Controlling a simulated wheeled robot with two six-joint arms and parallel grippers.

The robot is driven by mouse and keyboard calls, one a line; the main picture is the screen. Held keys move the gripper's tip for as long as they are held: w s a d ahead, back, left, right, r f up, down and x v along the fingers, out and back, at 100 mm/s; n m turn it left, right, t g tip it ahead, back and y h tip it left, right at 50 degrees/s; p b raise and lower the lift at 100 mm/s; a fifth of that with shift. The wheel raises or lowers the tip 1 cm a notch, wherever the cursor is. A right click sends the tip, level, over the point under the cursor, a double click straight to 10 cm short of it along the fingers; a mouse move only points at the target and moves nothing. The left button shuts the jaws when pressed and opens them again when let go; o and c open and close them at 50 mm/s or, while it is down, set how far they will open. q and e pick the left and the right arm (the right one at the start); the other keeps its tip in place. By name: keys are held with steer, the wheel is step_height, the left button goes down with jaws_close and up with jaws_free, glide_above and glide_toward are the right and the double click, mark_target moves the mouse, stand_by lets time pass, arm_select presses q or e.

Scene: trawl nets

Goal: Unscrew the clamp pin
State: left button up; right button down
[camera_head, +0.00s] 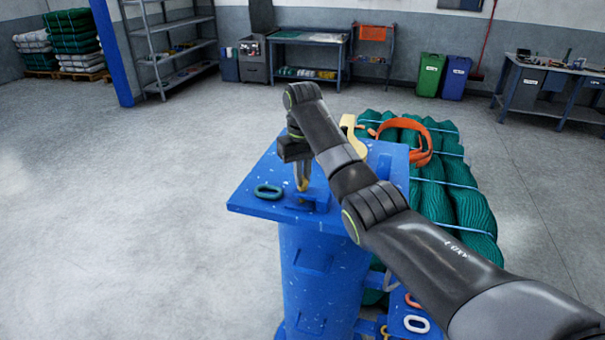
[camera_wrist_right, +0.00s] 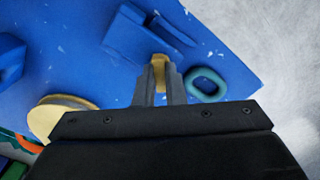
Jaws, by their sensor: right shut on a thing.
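My right gripper (camera_head: 302,180) points down over the blue table top (camera_head: 250,207) of a blue stand. In the right wrist view its fingers (camera_wrist_right: 160,75) are shut on a small yellow piece (camera_wrist_right: 159,60), which appears to be the clamp pin. The piece sits beside a blue bracket (camera_wrist_right: 136,33) on the table top; the bracket also shows in the head view (camera_head: 317,197). The fingers hide most of the pin, so its thread and lower end cannot be seen. My left gripper is not in view.
A teal ring (camera_head: 268,191) lies left of the gripper. A pale yellow rounded part (camera_head: 352,135) stands behind my right arm. Green net bundles (camera_head: 455,190) with an orange strap (camera_head: 420,150) lie right of the stand. The floor to the left is clear.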

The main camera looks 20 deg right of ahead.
steer(key=n, duration=0.4)
steer(key=shift+n, duration=0.3)
steer(key=n, duration=0.3)
steer(key=shift+n, duration=0.3)
steer(key=n, duration=0.4)
steer(key=shift+n, duration=1.6)
steer(key=shift+f, duration=0.15)
steer(key=c, duration=1.5)
jaws_free()
steer(key=shift+a, duration=0.1)
